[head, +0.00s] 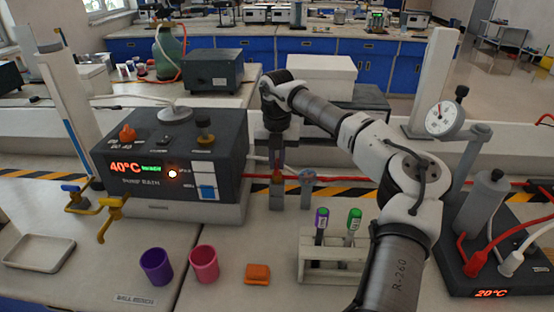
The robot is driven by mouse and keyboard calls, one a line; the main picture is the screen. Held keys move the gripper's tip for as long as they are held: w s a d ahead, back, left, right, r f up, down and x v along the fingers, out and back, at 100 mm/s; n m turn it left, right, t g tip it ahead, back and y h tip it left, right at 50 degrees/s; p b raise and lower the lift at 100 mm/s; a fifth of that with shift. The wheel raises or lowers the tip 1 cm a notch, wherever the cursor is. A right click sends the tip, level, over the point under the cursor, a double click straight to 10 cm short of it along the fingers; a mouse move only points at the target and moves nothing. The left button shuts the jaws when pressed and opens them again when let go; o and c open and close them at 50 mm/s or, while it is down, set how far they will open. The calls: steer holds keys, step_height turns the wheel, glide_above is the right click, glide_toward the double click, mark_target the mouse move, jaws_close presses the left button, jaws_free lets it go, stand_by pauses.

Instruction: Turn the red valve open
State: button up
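My arm reaches over the bench from the lower right, and my gripper (277,162) points down just right of the pump bath. Its fingers are small and dark, and I cannot tell whether they are open or shut. Right below them stands a small grey post with an orange-red part (277,178), which may be the red valve. The gripper overlaps its top, so I cannot tell whether they touch. Beside it on the right is a similar post with a blue-grey round handle (306,176). An orange-red knob (127,133) sits on top of the pump bath.
The dark pump bath (150,160) stands left, with blue (73,190) and yellow (111,208) taps in front. Purple (156,266) and pink (204,263) cups, an orange block (257,273) and a tube rack (330,262) stand nearer. A dial gauge (444,118) is right.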

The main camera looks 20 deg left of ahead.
jaws_close()
steer(key=n+p, duration=0.1)
steer(key=n, duration=0.2)
steer(key=shift+r+n, duration=0.15)
steer(key=shift+n, duration=0.25)
steer(key=n+p, duration=0.1)
steer(key=n, duration=0.4)
steer(key=n+p, duration=0.1)
steer(key=n, duration=0.4)
steer(key=shift+n+p, duration=0.35)
steer(key=shift+n, duration=1.75)
steer(key=o, duration=0.7)
jaws_free()
steer(key=shift+c, duration=0.2)
